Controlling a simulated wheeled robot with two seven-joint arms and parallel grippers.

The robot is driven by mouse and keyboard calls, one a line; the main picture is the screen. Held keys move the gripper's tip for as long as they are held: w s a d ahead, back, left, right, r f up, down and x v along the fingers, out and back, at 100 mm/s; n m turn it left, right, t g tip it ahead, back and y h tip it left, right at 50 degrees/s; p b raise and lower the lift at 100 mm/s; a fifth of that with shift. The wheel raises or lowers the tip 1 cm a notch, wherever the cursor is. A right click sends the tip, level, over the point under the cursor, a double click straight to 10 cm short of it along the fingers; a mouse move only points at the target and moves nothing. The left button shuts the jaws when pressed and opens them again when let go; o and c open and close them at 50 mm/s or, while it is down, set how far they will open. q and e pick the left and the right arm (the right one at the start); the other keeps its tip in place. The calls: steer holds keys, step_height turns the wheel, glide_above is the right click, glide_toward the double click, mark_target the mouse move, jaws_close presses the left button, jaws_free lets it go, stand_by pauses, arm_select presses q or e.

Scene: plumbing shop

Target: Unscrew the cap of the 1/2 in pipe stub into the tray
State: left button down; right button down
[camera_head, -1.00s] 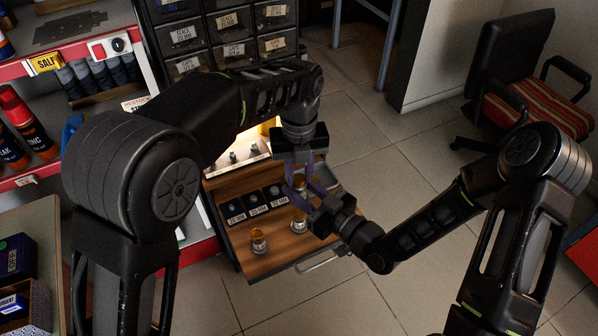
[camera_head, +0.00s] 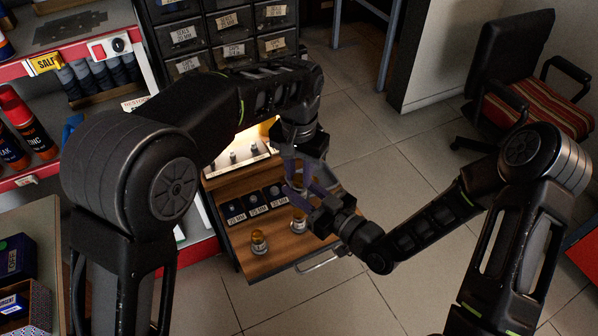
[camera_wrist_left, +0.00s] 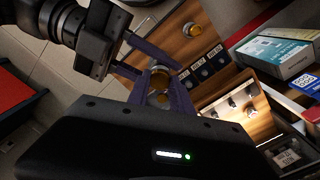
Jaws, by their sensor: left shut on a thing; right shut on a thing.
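My left gripper (camera_head: 300,172) reaches down from above. Dark labelled tray compartments (camera_head: 256,203) lie left of the grippers.
The wooden board (camera_head: 285,258) has bare room at its front. A lit pale rack (camera_head: 238,160) with small fittings stands behind. Labelled drawers (camera_head: 226,22) rise at the back. A shelf (camera_head: 85,60) is at the left, and a chair (camera_head: 525,85) stands far right.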

arm_select(q)
steer(key=n, duration=0.5)
steer(key=shift+n, duration=0.3)
steer(key=n, duration=1)
steer(key=shift+n, duration=0.4)
steer(key=n, duration=1.8)
steer(key=shift+n, duration=0.4)
steer(key=shift+a+f+n, duration=0.15)
steer(key=shift+n, duration=1.75)
steer(key=shift+r+n, duration=0.25)
steer(key=shift+n, duration=0.05)
